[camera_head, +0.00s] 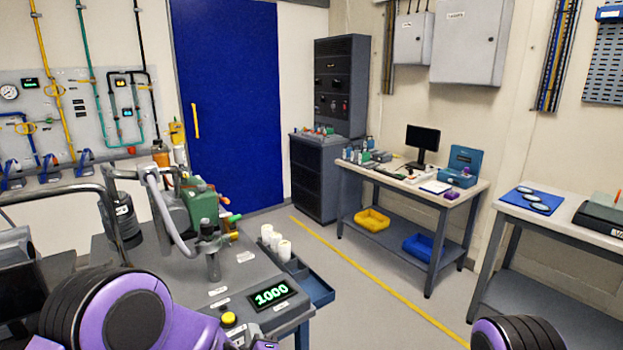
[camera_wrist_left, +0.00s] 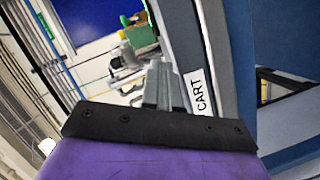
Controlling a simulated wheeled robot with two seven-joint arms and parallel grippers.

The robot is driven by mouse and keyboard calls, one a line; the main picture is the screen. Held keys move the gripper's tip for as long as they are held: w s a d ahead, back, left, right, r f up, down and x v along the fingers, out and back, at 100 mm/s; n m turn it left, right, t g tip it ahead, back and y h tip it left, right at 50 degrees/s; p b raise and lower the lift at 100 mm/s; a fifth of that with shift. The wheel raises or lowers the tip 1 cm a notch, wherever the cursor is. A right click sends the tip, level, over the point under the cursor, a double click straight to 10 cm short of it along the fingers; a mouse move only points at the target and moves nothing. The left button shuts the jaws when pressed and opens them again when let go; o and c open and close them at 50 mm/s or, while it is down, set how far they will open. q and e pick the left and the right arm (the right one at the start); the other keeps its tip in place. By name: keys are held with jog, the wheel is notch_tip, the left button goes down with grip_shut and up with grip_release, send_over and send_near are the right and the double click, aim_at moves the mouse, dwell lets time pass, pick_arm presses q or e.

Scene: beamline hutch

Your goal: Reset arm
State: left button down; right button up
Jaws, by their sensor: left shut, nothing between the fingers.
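My left gripper (camera_wrist_left: 163,88) shows in the left wrist view with its grey fingers closed together and nothing between them. It is beside a blue-grey panel (camera_wrist_left: 215,60) with a white label reading CART (camera_wrist_left: 200,92); I cannot tell whether they touch. In the head view my purple and black left arm lies across the bottom left, in front of the workbench, and its fingers are not clear there. Only a black and purple part of my right arm shows at the bottom right. My right gripper is out of view.

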pick_arm(q)
jog(key=s+a+f+m+g+h, duration=0.2)
jog(key=s+a+f+m+g, duration=0.25)
jog(key=s+f, duration=0.6)
jog(key=s+a+f+m+g+h, duration=0.1)
jog(key=s+a+f+m+g, duration=0.2)
jog(key=s+a+f+m, duration=0.5)
jog(key=s+a+f+n+g, duration=0.1)
jog(key=s+a+f+g, duration=0.1)
jog(key=s, duration=0.7)
jog(key=s+a+f+n+g+y+b, duration=0.1)
jog(key=s+a+f+n+g, duration=0.1)
jog(key=s, duration=0.6)
jog(key=shift+s+a+f, duration=0.35)
jog(key=shift+s+f, duration=0.05)
jog(key=shift+f, duration=0.25)
